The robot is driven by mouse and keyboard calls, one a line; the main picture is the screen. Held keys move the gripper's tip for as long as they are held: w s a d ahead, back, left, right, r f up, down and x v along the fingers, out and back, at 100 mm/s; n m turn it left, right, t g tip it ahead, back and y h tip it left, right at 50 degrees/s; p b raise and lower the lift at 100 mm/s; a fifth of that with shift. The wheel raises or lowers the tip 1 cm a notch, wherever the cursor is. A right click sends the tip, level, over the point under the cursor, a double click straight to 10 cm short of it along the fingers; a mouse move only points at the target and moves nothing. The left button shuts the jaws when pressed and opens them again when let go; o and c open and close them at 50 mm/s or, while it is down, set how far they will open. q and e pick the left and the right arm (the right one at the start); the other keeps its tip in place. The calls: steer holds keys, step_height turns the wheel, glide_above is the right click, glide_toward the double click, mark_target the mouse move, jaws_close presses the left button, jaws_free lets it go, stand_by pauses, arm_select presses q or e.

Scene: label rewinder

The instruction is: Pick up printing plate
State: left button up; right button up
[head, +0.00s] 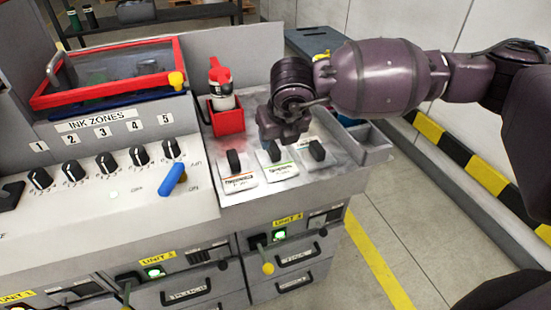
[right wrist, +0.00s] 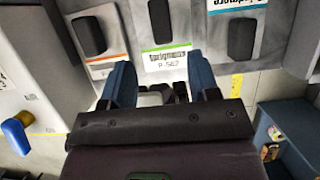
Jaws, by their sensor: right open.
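Three printing plates, each a pale card with a black grip, lie in a row on the grey counter. The left plate (head: 240,181) has an orange-red stripe, the middle plate (head: 280,172) a green one. The right plate (head: 322,165) has a blue stripe in the right wrist view (right wrist: 236,8). My right gripper (head: 285,136) is over the counter behind the plates. In the right wrist view its blue fingers (right wrist: 163,82) are apart and empty, near the labelled edge of the middle plate (right wrist: 166,58). My left gripper is out of view.
A red holder (head: 225,120) with a white bottle stands behind the plates. The ink zones panel (head: 110,180) with knobs and a blue lever (head: 173,179) is at left. A grey bin (head: 371,145) is at right. Floor is clear beyond the yellow line.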

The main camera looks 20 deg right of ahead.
mark_target(275, 149)
steer(key=shift+d+x, duration=0.2)
steer(key=shift+x, duration=3.35)
steer(key=shift+w+r, duration=0.1)
jaws_close()
